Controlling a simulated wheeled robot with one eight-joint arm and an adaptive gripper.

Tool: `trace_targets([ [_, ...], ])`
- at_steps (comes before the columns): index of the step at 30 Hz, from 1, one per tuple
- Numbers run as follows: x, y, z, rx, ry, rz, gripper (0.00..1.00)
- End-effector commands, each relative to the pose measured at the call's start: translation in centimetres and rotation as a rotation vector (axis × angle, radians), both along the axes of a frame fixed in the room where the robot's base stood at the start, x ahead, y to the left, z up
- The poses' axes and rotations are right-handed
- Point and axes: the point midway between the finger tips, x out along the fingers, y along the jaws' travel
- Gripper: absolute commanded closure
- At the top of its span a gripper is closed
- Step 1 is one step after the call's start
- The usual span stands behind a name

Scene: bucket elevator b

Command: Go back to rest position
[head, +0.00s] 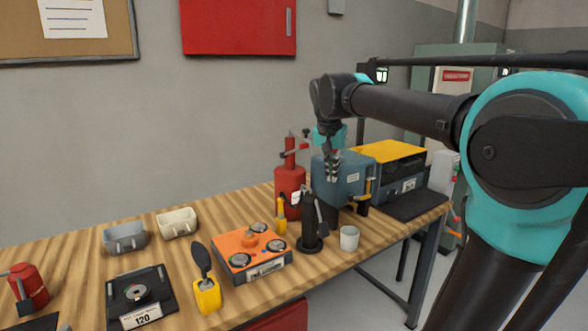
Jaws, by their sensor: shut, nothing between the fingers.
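My gripper (333,167) hangs from the arm, pointing down, in the right half of the head view. It looks shut and holds nothing. It is above the table, in front of a blue-grey box-shaped machine (351,180) in the picture. A black upright tool (309,222) on a round base stands below and to the left of it. My arm reaches in from the right edge, bent downward at the wrist.
The wooden table (70,244) carries an orange device (240,249), a yellow-handled tool (207,294), a red bottle (290,189), a white cup (349,238), two small bins (125,238) and a yellow-topped case (390,152). Clear air lies above the table's left half.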

Motion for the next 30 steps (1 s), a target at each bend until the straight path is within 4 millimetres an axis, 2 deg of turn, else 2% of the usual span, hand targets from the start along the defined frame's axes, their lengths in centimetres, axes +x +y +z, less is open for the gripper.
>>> trace_targets([
  [1, -0.9, -1.0, -2.7, 0.002, 0.000, 0.024, 1.00],
  [5, -3.4, -3.0, -9.4, 0.008, -0.005, 0.110, 1.00],
  [8, -6.1, -4.5, -14.4, 0.009, -0.014, 0.174, 1.00],
  [12, -10.8, -6.2, -21.1, 0.007, -0.030, 0.263, 1.00],
  [15, -14.4, -7.1, -25.3, 0.002, -0.043, 0.321, 1.00],
  [18, -17.5, -7.6, -28.3, -0.004, -0.057, 0.367, 1.00],
  [21, -19.8, -7.9, -30.3, -0.009, -0.064, 0.399, 1.00],
  [25, -21.1, -8.0, -31.4, -0.013, -0.070, 0.420, 1.00],
  [30, -21.3, -8.0, -31.5, -0.013, -0.072, 0.424, 1.00],
])
